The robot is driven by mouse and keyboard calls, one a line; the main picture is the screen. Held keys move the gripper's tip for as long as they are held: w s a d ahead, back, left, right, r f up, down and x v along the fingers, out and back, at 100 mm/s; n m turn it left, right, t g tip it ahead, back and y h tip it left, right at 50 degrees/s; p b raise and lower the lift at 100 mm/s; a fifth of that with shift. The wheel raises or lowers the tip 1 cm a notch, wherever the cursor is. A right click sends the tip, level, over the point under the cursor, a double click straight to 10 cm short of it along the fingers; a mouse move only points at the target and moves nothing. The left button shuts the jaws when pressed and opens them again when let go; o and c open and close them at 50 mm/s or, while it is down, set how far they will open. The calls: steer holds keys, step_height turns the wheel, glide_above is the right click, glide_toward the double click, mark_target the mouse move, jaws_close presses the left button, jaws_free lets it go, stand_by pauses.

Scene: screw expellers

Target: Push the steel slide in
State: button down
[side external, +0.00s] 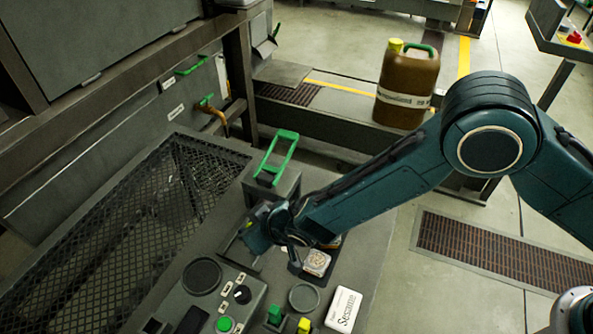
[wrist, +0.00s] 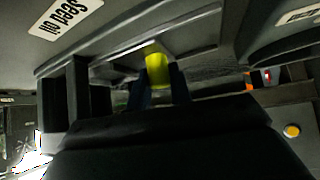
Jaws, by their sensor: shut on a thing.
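My gripper (side external: 262,236) is low over the grey bench, beside the block with the green loop handle. In the wrist view its dark fingers (wrist: 161,92) are shut on a yellow knob (wrist: 157,70). A flat grey metal piece (wrist: 192,44) with a bright edge lies just beyond the knob; it looks like the steel slide. In the side view a grey plate edge (side external: 236,247) shows left of my gripper. My gripper hides most of the slide there, so I cannot tell how far in it sits.
A green loop handle (side external: 277,157) stands behind my gripper. A mesh guard (side external: 120,240) is on the left. A control panel (side external: 215,292), a small tin (side external: 317,263) and a white Sesame label (side external: 343,309) are in front. A brown jug (side external: 405,88) stands behind.

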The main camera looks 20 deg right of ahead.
steer(key=c, duration=1.5)
jaws_free()
steer(key=shift+c, duration=0.2)
steer(key=shift+r, duration=0.1)
steer(key=v, duration=1.3)
steer(key=shift+s+d+r, duration=0.2)
steer(key=shift+s, duration=0.05)
steer(key=shift+o, duration=1.4)
steer(key=w+a+r+m+g+h, duration=0.2)
steer(key=a+r+m+g+h, duration=0.1)
steer(key=a+r+m+h, duration=0.1)
steer(key=shift+w+a+m, duration=0.4)
steer(key=shift+a+m, duration=0.15)
steer(key=shift+m, duration=0.45)
